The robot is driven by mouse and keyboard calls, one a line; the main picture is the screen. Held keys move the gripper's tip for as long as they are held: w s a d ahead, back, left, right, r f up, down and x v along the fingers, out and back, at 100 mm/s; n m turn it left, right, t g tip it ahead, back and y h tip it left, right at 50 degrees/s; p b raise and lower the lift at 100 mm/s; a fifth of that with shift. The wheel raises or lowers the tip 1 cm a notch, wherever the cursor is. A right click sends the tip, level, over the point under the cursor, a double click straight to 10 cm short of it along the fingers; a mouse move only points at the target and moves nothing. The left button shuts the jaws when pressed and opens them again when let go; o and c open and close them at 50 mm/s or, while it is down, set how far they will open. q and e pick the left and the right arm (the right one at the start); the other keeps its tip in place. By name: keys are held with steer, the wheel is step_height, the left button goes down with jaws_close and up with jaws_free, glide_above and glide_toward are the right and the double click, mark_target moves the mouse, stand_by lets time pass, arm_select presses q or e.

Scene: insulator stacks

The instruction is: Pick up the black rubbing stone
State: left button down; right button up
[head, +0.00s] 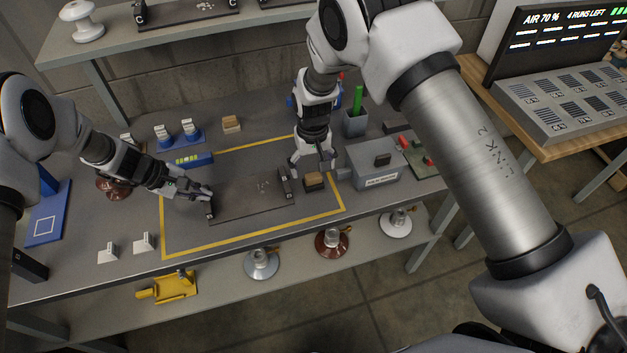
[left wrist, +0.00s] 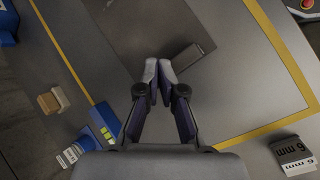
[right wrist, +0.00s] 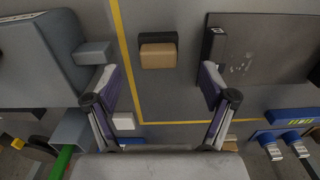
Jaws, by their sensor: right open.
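A black block with a tan block against it (head: 314,181) lies right of the dark plate (head: 245,195); its black part (right wrist: 168,37) and tan part (right wrist: 158,56) show in the right wrist view. My right gripper (head: 310,167) is open above it, with the block between and ahead of the fingers (right wrist: 158,78) and not touched. Another small dark block (head: 382,159) sits on the grey box; I cannot tell which is the rubbing stone. My left gripper (head: 208,193) is at the plate's left end; its fingertips (left wrist: 158,67) are together beside a dark end block (left wrist: 187,57).
The grey box (head: 372,178) and a grey holder with a green stick (head: 356,122) stand close right of my right gripper. Yellow tape (head: 255,240) frames the plate area. White pieces (head: 142,243) lie front left. A tan block (head: 231,123) is at the back.

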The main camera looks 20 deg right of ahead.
mark_target(314, 175)
step_height(314, 175, down, 5)
steer(key=shift+w+d+f, duration=0.1)
steer(key=shift+f, duration=0.05)
steer(key=c, duration=1.5)
steer(key=shift+o, duration=0.2)
step_height(314, 175, up, 10)
steer(key=shift+r, duration=0.1)
steer(key=o, duration=0.7)
steer(key=c, duration=0.3)
